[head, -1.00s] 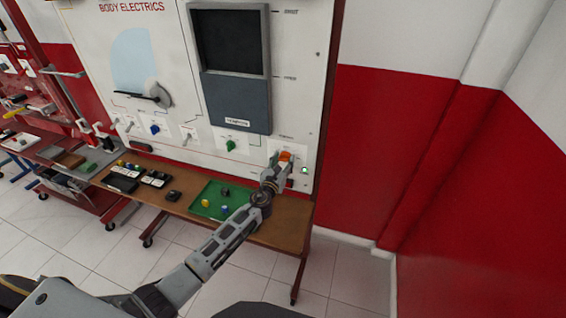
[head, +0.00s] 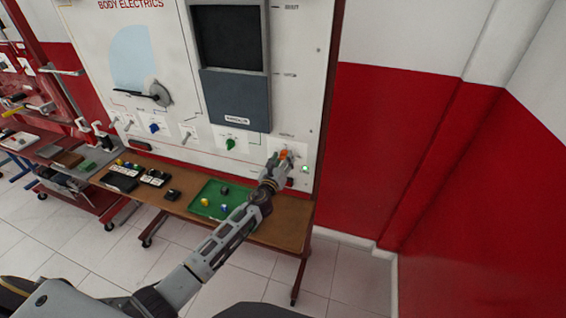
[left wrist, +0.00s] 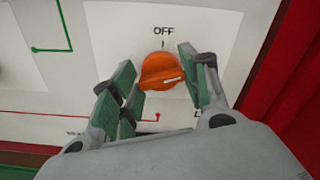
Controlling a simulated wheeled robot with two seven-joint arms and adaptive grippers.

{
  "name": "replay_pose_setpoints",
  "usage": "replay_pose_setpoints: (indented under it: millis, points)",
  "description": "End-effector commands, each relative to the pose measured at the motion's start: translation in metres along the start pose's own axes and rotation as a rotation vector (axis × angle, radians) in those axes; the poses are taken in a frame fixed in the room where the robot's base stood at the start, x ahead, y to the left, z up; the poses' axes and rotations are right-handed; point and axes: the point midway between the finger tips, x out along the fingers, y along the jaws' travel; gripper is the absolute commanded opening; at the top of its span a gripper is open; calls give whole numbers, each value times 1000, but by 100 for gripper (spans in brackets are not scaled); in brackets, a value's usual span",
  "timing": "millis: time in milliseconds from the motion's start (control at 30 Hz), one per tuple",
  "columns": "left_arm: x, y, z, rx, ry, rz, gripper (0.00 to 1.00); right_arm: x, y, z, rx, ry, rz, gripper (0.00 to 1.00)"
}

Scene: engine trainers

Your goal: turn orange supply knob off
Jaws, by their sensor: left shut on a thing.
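The orange supply knob (left wrist: 160,72) is on the white panel, below a printed OFF label and tick in the left wrist view. Its white pointer line points to the right in that view, away from the OFF tick. My left gripper (left wrist: 155,62) has its green-padded fingers on either side of the knob and is shut on it. In the head view the knob (head: 284,154) shows as a small orange patch between the fingers of my left gripper (head: 279,160), at the panel's lower right. My right gripper is not in view.
A small green light (head: 305,169) is lit right of the knob. A green knob (head: 231,144) and a blue knob (head: 154,128) are further left. A wooden bench (head: 285,229) with a green tray (head: 203,213) of small parts stands below my left arm.

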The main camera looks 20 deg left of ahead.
Motion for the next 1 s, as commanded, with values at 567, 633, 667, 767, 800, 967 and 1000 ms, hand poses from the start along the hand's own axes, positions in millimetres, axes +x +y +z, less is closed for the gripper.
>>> replay_pose_setpoints:
  millis: [567, 633, 667, 767, 800, 967, 1000]
  points:
    - [0, 3, -2, -550, -1, 0, 21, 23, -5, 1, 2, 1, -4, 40]
    - [0, 4, -2, -616, -2, 0, 21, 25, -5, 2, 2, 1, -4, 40]
    - [0, 4, -2, -645, -1, 0, 21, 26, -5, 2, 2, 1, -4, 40]
    - [0, 4, -2, -740, -1, 0, 21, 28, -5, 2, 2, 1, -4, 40]
    - [0, 4, -2, -777, -1, 0, 21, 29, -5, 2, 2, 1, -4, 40]
    - [0, 5, -3, -926, -1, 2, 21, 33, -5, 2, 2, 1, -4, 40]
    - [0, 5, -3, -960, -1, 2, 21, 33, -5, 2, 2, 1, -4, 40]
